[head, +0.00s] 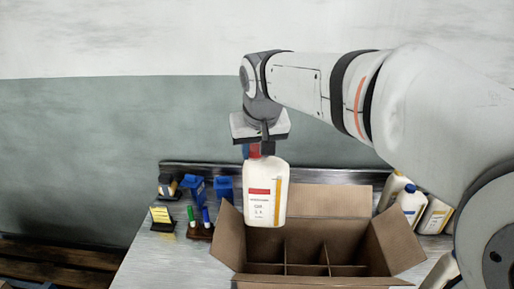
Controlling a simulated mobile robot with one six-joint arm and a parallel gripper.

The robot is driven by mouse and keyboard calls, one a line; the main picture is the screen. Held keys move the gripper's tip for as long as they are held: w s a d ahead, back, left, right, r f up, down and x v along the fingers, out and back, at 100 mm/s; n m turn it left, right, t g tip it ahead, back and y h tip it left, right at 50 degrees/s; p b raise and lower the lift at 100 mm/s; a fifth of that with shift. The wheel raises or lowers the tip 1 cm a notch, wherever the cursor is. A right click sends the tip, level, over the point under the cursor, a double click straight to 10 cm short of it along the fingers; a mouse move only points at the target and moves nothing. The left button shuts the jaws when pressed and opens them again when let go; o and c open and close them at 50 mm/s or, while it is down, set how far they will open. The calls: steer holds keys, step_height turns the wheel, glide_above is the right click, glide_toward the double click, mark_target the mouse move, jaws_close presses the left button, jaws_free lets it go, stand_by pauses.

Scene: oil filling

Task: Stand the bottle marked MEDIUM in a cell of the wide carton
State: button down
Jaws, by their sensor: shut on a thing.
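My gripper (262,146) is shut on a white bottle (264,196) at its red cap. The bottle hangs upright, with a red band and a yellow stripe on its label. The print is too small to read as MEDIUM or otherwise. The wide cardboard carton (403,245) stands open on the bench, its flaps spread outward. Brown dividers (306,244) split it into cells. The bottle appears over the left part of the carton and hides some of it. Its exact height above the cells is hard to judge from this one view.
Several white bottles (411,203) stand right of the carton, partly hidden by my arm. Left of it are blue containers (196,188), a holder with markers (200,228) and a yellow note (161,215). A low metal ledge runs along the bench's back.

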steer(key=shift+f+b, duration=0.8)
steer(key=shift+b, duration=0.3)
steer(key=shift+s+d+f+b, duration=0.1)
steer(key=shift+f+b, duration=0.35)
steer(key=shift+f, duration=0.1)
step_height(320, 180, down, 25)
steer(key=b, duration=1.8)
steer(key=shift+b, duration=0.35)
steer(key=shift+f+b, duration=0.35)
steer(key=shift+b, duration=0.05)
steer(key=shift+f, duration=0.1)
steer(key=c, duration=1.3)
jaws_free()
steer(key=o, duration=0.4)
steer(key=shift+s+f, duration=0.1)
